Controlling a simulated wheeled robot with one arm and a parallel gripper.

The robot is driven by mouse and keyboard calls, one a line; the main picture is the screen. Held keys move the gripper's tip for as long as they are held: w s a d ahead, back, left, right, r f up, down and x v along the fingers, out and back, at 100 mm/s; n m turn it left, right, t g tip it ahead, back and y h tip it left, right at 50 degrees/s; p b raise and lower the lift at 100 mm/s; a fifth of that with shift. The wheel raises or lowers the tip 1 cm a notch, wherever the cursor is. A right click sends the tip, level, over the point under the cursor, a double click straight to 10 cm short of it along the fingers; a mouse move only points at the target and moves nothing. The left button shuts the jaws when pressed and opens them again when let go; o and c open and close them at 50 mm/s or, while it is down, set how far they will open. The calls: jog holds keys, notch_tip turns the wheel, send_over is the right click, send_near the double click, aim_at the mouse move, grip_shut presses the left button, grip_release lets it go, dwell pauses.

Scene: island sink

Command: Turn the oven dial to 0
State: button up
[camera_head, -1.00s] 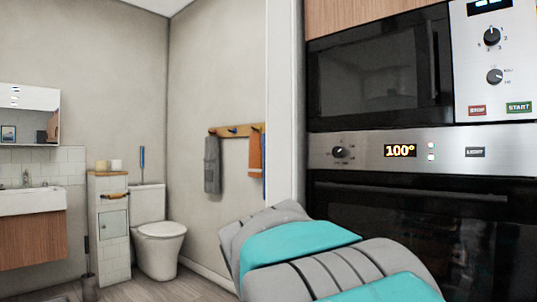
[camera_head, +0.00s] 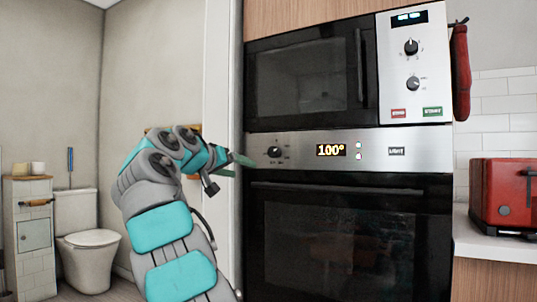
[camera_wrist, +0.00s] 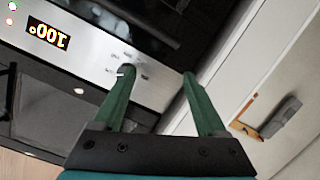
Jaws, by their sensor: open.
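The oven dial (camera_head: 275,152) is a small dark knob at the left end of the oven's steel control panel. The oven display (camera_head: 331,150) reads 100°. My gripper (camera_head: 240,166) is just left of the dial in the head view. In the wrist view my gripper (camera_wrist: 158,74) is open, with two green fingers apart and nothing between them. There the dial (camera_wrist: 126,71) shows at the tip of the left finger, which partly covers it. I cannot tell whether they touch.
A microwave (camera_head: 310,77) with its own knobs sits above the oven (camera_head: 340,235). The oven door handle runs just below the panel. A white wall edge (camera_head: 220,70) stands left of the oven. A red toaster (camera_head: 503,195) is on the counter at right.

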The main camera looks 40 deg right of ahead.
aim_at(272, 152)
jog(key=d+r+m+h, duration=0.1)
jog(key=d, duration=0.2)
jog(key=d+r+m+p, duration=0.1)
jog(key=d+r+m, duration=0.1)
jog(key=d, duration=0.2)
jog(key=d+r+m+h+p, duration=0.1)
jog(key=d, duration=0.2)
jog(key=shift+d+r+m+h, duration=0.15)
jog(key=shift+r+m+h, duration=0.1)
jog(key=shift+m+h, duration=0.05)
jog(key=shift+c, duration=0.4)
grip_shut()
